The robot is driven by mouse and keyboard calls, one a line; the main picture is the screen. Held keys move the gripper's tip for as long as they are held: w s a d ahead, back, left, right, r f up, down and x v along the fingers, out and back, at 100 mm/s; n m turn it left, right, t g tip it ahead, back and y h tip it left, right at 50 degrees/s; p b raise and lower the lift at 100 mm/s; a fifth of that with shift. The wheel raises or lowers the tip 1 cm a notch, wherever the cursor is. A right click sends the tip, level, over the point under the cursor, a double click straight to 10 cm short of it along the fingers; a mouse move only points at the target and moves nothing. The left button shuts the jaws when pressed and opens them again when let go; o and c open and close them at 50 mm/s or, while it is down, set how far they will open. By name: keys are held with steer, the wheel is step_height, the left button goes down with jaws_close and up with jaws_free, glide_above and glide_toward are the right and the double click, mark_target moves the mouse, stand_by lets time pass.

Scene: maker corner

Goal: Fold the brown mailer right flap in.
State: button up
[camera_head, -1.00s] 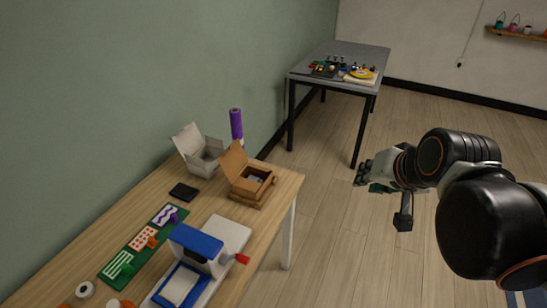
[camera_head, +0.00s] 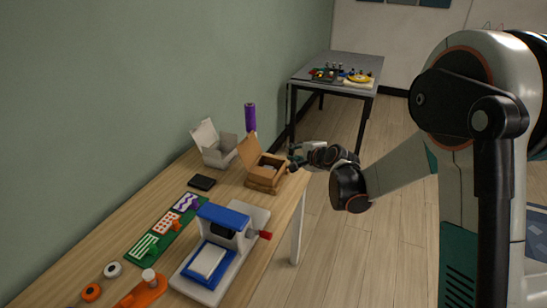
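The brown mailer (camera_head: 263,181) is a small open cardboard box near the far right end of the wooden table. Its large lid (camera_head: 250,152) stands up at the left and leans back. Something pale lies inside it. The right side of the box, next to my gripper, is small and partly covered, so I cannot make out how the right flap stands. My gripper (camera_head: 294,162) is just right of the box, at about rim height. Its fingers point left toward the box. I cannot tell whether it touches the box, nor whether its fingers are apart.
A white open box (camera_head: 217,155) and a purple cylinder (camera_head: 250,117) stand behind the mailer. A black flat item (camera_head: 202,182) lies left of it. A blue and white press (camera_head: 223,240) stands in front. A grey table (camera_head: 340,70) is farther back.

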steer(key=w+a+f+m+b, duration=0.1)
steer(key=w+a+f, duration=0.2)
steer(key=w+f, duration=0.1)
steer(key=w+a+f+m+b, duration=0.1)
steer(key=w+a+f+b, duration=0.1)
steer(key=w+f, duration=0.3)
steer(key=w+a+f+m+b, duration=0.1)
steer(key=w+a+f+b, duration=0.1)
steer(key=w+a+f, duration=0.2)
steer(key=shift+w+f+t+y, duration=0.15)
steer(key=shift+w+f+t, duration=0.1)
steer(key=shift+w, duration=0.35)
steer(key=shift+w+f+t+y, duration=0.15)
steer(key=shift+w+f, duration=0.1)
steer(key=shift+w, duration=0.3)
jaws_close()
